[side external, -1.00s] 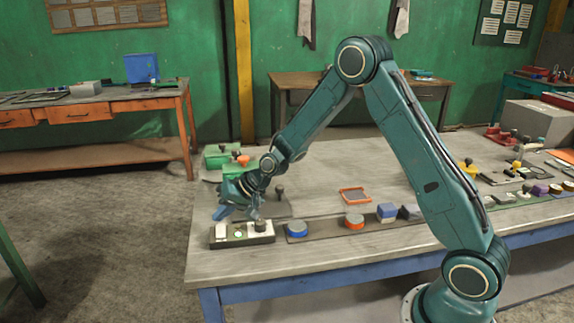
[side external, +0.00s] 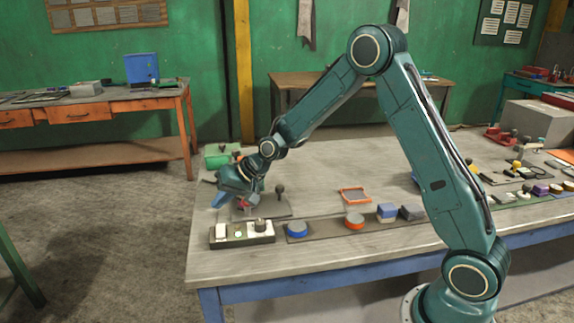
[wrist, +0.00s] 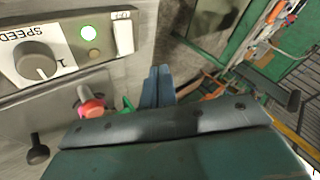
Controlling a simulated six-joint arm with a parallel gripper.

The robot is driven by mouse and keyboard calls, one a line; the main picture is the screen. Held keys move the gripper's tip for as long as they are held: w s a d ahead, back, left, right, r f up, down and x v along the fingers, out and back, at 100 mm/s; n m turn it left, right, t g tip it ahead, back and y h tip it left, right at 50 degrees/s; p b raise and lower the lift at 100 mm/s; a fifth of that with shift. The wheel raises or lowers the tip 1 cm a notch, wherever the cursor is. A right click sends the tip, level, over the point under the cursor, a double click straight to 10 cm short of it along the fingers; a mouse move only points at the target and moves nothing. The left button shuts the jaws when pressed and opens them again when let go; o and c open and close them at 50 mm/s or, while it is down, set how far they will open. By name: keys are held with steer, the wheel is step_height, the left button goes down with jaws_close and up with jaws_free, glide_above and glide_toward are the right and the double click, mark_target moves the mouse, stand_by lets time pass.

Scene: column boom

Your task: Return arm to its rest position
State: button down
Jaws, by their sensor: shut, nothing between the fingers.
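My gripper (side external: 220,199) is at the left end of the bench, a little above and behind a small control box (side external: 233,241). In the side view its blue fingers point down and to the left and touch nothing that I can see. In the wrist view my gripper (wrist: 157,82) shows its two blue fingers close together, shut and empty. The same view shows the box's panel (wrist: 62,42), with a dial marked SPEED (wrist: 35,62), a lit green lamp (wrist: 89,33) and a white rocker switch (wrist: 123,35).
Behind the box is a plate with a dark-knobbed lever (side external: 280,190). To its right, a strip holds a blue round button (side external: 297,229), an orange-ringed one (side external: 354,221) and blocks. A green box (side external: 218,155) stands at the back left. The bench's middle (side external: 330,170) is largely clear.

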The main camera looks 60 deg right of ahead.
steer(key=s+r+n+g+h, duration=0.15)
steer(key=s+r+n, duration=0.25)
steer(key=s+r, duration=1.15)
steer(key=s+d+n+h, duration=0.1)
steer(key=s+h, duration=0.1)
steer(key=s, duration=2)
steer(key=shift+r, duration=0.4)
